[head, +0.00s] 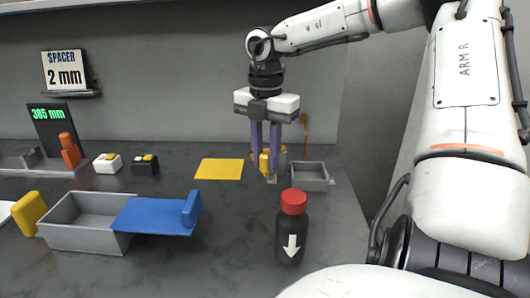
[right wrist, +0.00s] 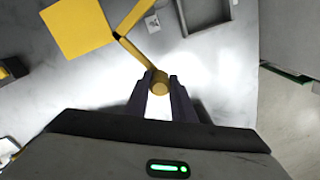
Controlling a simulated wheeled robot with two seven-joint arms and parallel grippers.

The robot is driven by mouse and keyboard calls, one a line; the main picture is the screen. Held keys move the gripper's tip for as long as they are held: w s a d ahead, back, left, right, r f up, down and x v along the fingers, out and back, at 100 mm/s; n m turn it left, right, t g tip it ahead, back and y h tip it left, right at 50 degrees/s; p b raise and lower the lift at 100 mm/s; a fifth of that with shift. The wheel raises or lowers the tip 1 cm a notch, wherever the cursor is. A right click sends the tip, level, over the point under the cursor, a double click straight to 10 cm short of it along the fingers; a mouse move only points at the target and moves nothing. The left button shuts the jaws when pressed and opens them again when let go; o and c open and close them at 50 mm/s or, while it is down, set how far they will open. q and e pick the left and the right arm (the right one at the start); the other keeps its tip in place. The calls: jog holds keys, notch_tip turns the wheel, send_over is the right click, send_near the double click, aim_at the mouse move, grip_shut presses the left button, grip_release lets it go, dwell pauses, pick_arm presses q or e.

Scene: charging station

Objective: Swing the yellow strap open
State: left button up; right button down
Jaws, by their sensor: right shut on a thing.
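The yellow strap (right wrist: 139,58) shows in the right wrist view as a thin bar. It runs from a dark joint to a round yellow knob at its near end; beyond the joint a second yellow bar angles up and right. My right gripper (right wrist: 161,80) is shut on this knob, with one finger on each side. In the head view my right gripper (head: 265,168) points down, its purple fingers around the yellow knob end (head: 264,160) just above the worktop. The rest of the strap is mostly hidden behind the fingers there. My left gripper is not in view.
A yellow square (head: 219,169) lies left of the gripper, and a small grey tray (head: 325,184) stands close on its right. A black bottle with red cap (head: 291,230) stands in front. A grey bin (head: 70,237) with a blue lid (head: 150,217) is at front left.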

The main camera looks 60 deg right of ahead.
jog(key=shift+w+r+m, duration=0.15)
jog(key=shift+w+m, duration=0.25)
jog(key=shift+w, duration=0.15)
jog(key=c, duration=1.5)
grip_release()
notch_tip(320, 180, up, 10)
jog(key=shift+r+p, duration=0.1)
jog(key=shift+p, duration=0.6)
